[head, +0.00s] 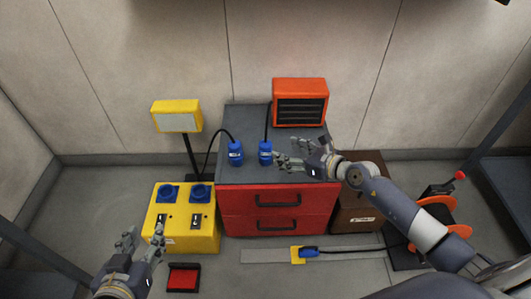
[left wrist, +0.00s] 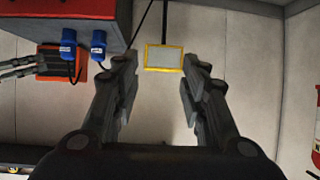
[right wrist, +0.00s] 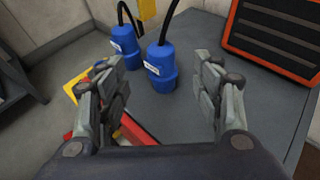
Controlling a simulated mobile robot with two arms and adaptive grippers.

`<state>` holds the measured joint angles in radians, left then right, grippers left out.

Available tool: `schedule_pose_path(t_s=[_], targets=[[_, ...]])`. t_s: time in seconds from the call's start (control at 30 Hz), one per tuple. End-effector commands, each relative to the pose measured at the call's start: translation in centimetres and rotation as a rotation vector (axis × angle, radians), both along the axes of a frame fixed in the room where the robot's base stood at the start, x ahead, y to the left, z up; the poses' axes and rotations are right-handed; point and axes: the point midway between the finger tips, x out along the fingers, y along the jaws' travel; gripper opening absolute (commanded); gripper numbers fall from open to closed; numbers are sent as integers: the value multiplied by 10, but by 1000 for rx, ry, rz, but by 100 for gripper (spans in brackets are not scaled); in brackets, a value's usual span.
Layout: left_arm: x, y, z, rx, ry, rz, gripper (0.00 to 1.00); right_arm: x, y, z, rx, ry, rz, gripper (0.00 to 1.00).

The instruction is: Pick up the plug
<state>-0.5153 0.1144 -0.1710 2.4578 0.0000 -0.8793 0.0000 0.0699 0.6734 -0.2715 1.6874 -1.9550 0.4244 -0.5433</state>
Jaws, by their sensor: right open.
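Two blue plugs with black cords stand upright on the grey top of the red cabinet (head: 232,182). The right one (head: 265,152) is close to the fingertips of my right gripper (head: 284,164). In the right wrist view this plug (right wrist: 161,72) is ahead of the open, empty fingers, with no clear contact. The left plug (head: 235,153) stands beside it and shows behind the left finger in the right wrist view (right wrist: 125,45). A third blue plug (head: 309,252) lies on the floor. My left gripper (head: 143,241) is open and empty, low at the front left.
A yellow box with blue sockets (head: 180,236) stands left of the cabinet, under a yellow-framed panel (head: 177,116). An orange heater-like unit (head: 300,102) stands at the back of the cabinet top. A red-topped pedal (head: 183,278) is on the floor near my left gripper.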

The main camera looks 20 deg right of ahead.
Motion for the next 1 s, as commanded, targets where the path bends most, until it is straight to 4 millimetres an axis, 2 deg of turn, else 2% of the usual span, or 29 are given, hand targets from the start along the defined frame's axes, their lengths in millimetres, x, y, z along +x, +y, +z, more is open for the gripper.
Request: schedule_pose_path(t_s=[0.17, 0.43, 0.53, 0.77, 1.0], targets=[[11, -5, 14, -21, -86, -6, 40, 11, 2, -10, -32, 8, 8, 60], [31, -16, 58, -77, -324, -21, 40, 37, 17, -22, -27, 7, 5, 60], [34, -19, 70, -91, -379, -25, 40, 42, 21, -24, -26, 7, 7, 60], [36, -21, 83, -108, -443, -29, 40, 48, 24, -26, -26, 8, 7, 60], [37, -27, 122, -159, -643, -41, 40, 65, 34, -31, -25, 6, 7, 60]])
